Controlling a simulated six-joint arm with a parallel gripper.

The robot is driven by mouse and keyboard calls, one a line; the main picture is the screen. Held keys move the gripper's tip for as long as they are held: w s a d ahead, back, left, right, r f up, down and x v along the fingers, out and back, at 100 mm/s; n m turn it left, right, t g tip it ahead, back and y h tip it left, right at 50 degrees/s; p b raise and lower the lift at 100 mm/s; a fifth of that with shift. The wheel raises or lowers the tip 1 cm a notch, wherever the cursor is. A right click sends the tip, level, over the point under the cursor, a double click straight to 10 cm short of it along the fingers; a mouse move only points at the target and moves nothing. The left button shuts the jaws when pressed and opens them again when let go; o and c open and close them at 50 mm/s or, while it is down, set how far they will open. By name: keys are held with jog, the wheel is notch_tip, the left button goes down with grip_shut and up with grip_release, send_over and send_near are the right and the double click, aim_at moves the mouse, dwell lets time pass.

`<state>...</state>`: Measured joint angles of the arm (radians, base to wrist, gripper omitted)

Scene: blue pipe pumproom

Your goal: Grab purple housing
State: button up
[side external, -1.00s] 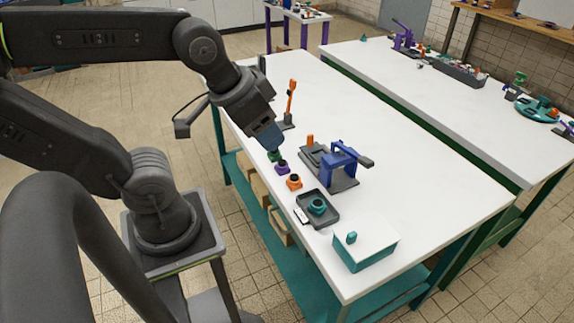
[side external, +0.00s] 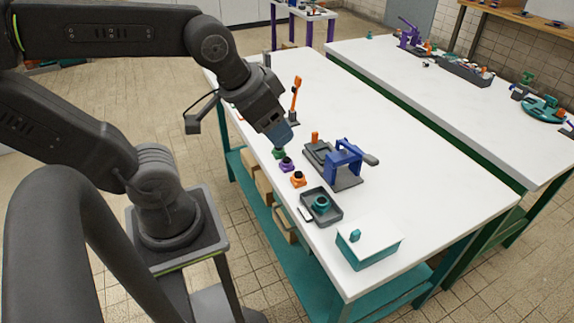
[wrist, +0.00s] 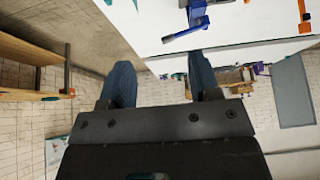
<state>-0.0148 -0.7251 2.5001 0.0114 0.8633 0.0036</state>
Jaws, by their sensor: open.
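The purple housing (side external: 286,164) sits on the white table near its front left edge, between a green housing (side external: 277,153) and an orange housing (side external: 298,179). My gripper (side external: 281,142) points down just above the green housing, close beside the purple one and apart from it. In the wrist view my gripper (wrist: 163,72) shows two blue fingers spread apart with nothing between them. The purple housing cannot be made out in the wrist view.
A blue press (side external: 345,160) stands right of the housings. A dark tray (side external: 331,218) holds a teal ring part (side external: 320,203). A teal box (side external: 367,252) is at the near end, and an orange upright tool (side external: 295,100) stands behind my gripper. The table's right side is clear.

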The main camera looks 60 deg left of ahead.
jog(key=w+a+f+t+y, duration=0.1)
jog(key=w+a+f+y, duration=0.1)
jog(key=w+a+f, duration=0.6)
jog(key=t, duration=0.3)
send_over(285, 160)
jog(key=d, duration=0.2)
jog(key=f, duration=1.3)
jog(key=shift+w+a+f, duration=0.15)
jog(key=shift+a, duration=0.1)
jog(key=s+f+t, duration=0.1)
jog(key=s+f+n+t, duration=0.1)
jog(key=f, duration=0.1)
jog(key=s+f+t, duration=0.1)
jog(key=f, duration=0.1)
jog(key=shift+s+a, duration=0.3)
jog(key=shift+a, duration=0.1)
jog(key=shift+s+f+n+t, duration=0.25)
jog(key=shift+s+n+t, duration=0.25)
jog(key=shift+s+n, duration=0.1)
jog(key=shift+x, duration=3.7)
jog(key=shift+a, duration=0.1)
jog(key=shift+c, duration=0.2)
jog(key=c, duration=0.8)
jog(key=shift+r, duration=0.15)
